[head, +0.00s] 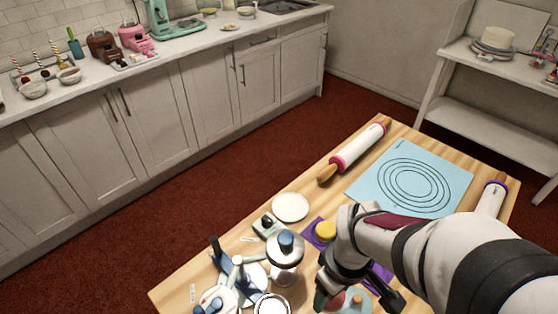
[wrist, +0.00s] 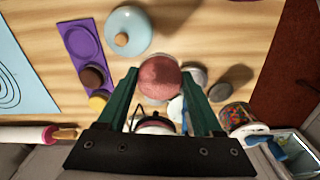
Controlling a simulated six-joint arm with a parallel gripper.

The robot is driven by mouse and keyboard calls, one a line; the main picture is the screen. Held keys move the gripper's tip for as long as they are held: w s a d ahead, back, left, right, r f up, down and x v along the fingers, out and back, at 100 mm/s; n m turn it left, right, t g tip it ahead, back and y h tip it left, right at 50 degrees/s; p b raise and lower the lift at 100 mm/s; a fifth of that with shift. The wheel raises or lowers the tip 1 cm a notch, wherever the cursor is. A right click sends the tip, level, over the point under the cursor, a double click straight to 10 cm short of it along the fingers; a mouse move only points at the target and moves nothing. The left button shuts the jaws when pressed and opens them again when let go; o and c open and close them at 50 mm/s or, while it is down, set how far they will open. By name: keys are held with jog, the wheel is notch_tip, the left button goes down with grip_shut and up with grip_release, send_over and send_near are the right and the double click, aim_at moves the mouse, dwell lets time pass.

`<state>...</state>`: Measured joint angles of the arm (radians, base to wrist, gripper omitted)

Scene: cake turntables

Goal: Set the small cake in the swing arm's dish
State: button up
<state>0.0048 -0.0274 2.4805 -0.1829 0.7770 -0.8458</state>
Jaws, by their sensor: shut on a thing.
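A small round reddish-pink cake (wrist: 159,77) is between the tips of my gripper's (wrist: 160,88) two green fingers in the wrist view. The gripper is shut on it. In the head view my gripper (head: 336,292) is low over the near part of the table, and the cake is mostly hidden by the fingers and arm. Left of it stands a cluster of white fixtures with blue knobs and posts (head: 238,262). A round white dish with a dark rim (head: 272,306) is at the bottom edge. I cannot tell for sure which part is the swing arm's dish.
A purple tray (wrist: 83,45) bears a brown cake (wrist: 93,77) and a yellow cake (wrist: 97,103). A pale blue dome with a wooden knob (wrist: 128,20) stands near. A white plate (head: 290,207), rolling pin (head: 357,149) and blue mat (head: 440,177) lie farther back.

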send_over(273, 313)
jog(key=f, duration=0.6)
jog(key=shift+d+f, duration=0.2)
jog(key=shift+d, duration=0.05)
jog(key=shift+a+f, duration=0.2)
jog(key=shift+f, duration=1.95)
jog(key=shift+f, duration=0.1)
jog(key=o, duration=1.4)
jog(key=shift+o, duration=0.2)
notch_tip(273, 313, up, 13)
jog(key=s+d+r+m, duration=0.3)
jog(key=s+d+m, duration=0.1)
jog(key=s+m, duration=0.1)
jog(key=s+d+r+m+y, duration=0.1)
jog(key=s+d+r+m, duration=0.1)
jog(key=s+m, duration=0.4)
jog(key=shift+d+r+m+y, duration=0.3)
jog(key=shift+d+r+m, duration=0.1)
jog(key=shift+d+m, duration=0.5)
